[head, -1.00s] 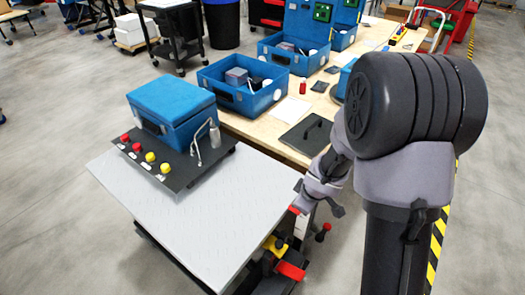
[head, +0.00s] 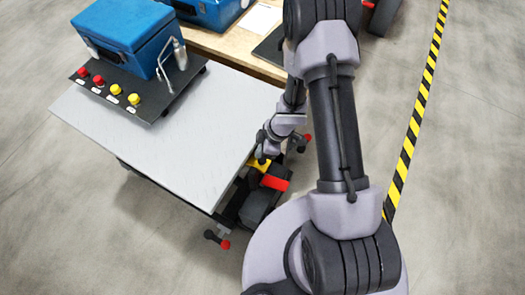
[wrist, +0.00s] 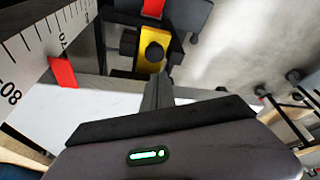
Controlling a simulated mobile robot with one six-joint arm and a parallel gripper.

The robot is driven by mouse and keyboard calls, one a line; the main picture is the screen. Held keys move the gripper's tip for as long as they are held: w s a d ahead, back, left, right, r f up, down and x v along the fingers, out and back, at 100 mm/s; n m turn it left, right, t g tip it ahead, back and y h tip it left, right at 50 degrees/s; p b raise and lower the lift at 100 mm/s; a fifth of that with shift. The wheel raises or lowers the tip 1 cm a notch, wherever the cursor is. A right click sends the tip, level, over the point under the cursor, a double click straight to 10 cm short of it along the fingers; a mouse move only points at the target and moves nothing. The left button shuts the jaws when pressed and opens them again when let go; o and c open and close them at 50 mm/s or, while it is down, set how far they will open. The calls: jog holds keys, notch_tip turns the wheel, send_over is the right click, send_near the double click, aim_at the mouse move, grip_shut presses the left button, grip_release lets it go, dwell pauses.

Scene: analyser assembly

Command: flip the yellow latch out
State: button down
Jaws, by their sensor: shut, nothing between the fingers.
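The yellow latch (head: 262,165) is at the right side of the grey-topped cart, beside a red part (head: 275,183). In the wrist view the latch (wrist: 149,78) is an upright yellow piece with a round black knob (wrist: 154,52), at top centre. My gripper (head: 263,154) is right at the latch in the head view and covers part of it. In the wrist view its closed fingers (wrist: 158,88) point at the latch just below the knob. They hold nothing. I cannot tell whether they touch the latch.
The cart's grey top (head: 160,140) carries a blue case (head: 125,30) on a dark panel with red and yellow buttons. A wooden table (head: 225,50) stands behind. In the wrist view a ruler-like scale (wrist: 40,40) and a red pointer (wrist: 62,72) are at left.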

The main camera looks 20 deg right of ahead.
jog(key=b, duration=0.2)
send_over(256, 164)
notch_tip(256, 164, down, 4)
jog(key=shift+w+f, duration=0.1)
jog(key=shift+f, duration=0.1)
jog(key=s+d, duration=0.4)
jog(key=shift+s+d+b, duration=0.35)
jog(key=shift+b, duration=0.1)
jog(key=shift+r, duration=0.1)
